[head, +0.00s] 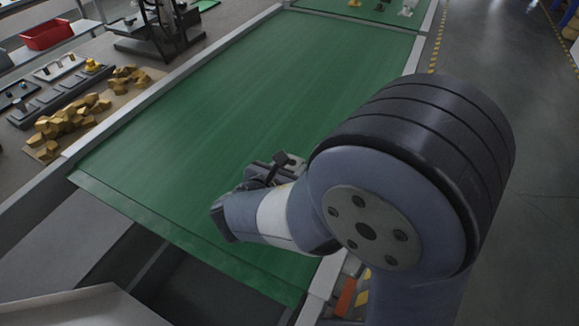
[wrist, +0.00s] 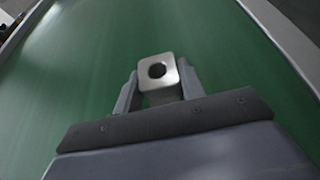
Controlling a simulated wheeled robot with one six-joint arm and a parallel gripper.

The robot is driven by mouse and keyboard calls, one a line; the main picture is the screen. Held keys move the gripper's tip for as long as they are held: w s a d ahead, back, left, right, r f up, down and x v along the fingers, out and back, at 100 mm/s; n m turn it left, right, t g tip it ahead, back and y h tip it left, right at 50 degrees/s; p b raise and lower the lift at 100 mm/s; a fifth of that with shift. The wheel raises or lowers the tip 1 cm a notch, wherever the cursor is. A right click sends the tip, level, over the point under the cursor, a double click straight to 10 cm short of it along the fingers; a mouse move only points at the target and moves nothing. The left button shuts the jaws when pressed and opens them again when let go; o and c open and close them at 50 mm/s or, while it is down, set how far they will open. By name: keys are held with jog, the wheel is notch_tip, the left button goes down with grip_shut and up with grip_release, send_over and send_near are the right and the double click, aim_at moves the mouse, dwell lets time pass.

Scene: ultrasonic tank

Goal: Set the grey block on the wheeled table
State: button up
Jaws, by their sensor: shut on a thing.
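A light grey block (wrist: 158,74) with a round dark hole in its end face is between the two fingers of my gripper (wrist: 157,88) in the wrist view. The gripper is shut on it, one finger on each side. Behind the block in that view is a green surface (wrist: 85,60). I cannot identify the wheeled table in either view.
A long green conveyor belt (head: 230,100) with pale side rails runs away from me under my gripper. At the left, a bench holds yellow-brown lumps (head: 68,122), a black device (head: 62,88) and a red bin (head: 47,34). Open floor (head: 530,130) lies to the right.

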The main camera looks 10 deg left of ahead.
jog(key=shift+f, duration=0.25)
jog(key=o, duration=1.1)
jog(key=shift+r, duration=0.1)
jog(key=shift+o, duration=0.2)
jog(key=shift+r, duration=0.2)
jog(key=v, duration=1.2)
jog(key=x, duration=1.2)
jog(key=shift+w+d+f, duration=0.1)
jog(key=shift+w, duration=0.05)
jog(key=shift+r, duration=1.05)
